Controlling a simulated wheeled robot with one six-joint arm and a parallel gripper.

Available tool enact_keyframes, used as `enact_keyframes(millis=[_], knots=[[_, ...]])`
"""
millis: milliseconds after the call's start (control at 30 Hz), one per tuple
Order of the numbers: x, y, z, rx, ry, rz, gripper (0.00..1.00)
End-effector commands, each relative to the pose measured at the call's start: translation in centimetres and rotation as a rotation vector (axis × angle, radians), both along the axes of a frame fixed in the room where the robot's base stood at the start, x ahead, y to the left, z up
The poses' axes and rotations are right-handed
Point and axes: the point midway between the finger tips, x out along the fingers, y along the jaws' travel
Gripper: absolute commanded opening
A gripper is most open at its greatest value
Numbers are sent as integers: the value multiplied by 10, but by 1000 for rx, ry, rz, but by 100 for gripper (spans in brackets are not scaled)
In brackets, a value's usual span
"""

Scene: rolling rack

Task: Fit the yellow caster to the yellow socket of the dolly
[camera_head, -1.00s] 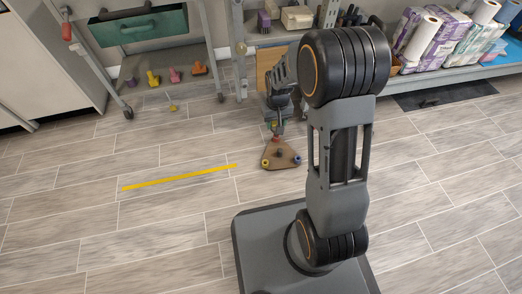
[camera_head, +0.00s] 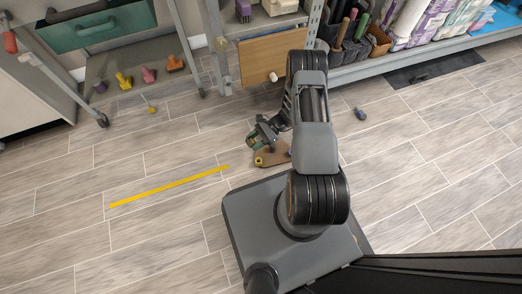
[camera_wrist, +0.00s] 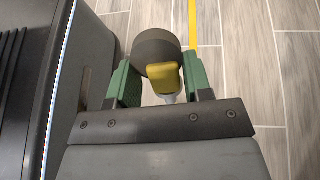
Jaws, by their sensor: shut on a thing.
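In the wrist view the yellow caster (camera_wrist: 165,78), with a dark grey wheel and a pale stem, sits between the green fingers of my gripper (camera_wrist: 160,84), which is shut on it. In the head view my gripper (camera_head: 256,140) is low, beside and partly over the dolly (camera_head: 274,160), a brown board on the floor. The yellow socket (camera_head: 258,161) shows at the dolly's left corner. My arm hides much of the board and its other sockets. The dolly does not show clearly in the wrist view, so I cannot tell whether caster and socket touch.
Another yellow caster (camera_head: 124,81), a pink one (camera_head: 148,75) and an orange one (camera_head: 175,63) stand on a low shelf at upper left. A small dark blue object (camera_head: 361,114) lies on the floor at right. A yellow floor line (camera_head: 170,187) runs left of the dolly; floor there is clear.

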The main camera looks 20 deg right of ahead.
Motion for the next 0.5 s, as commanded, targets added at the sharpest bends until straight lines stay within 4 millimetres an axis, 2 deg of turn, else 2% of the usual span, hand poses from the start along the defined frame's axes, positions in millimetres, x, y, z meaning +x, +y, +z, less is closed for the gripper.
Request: enact_keyframes(millis=[33, 200, 333, 500], knots=[[-4, -2, -16, 81, 17, -115, 20], [-4, -10, -51, 283, -20, -427, 20], [-7, -18, -69, 367, -61, -585, 20], [-9, -25, -83, 418, -100, -695, 20]])
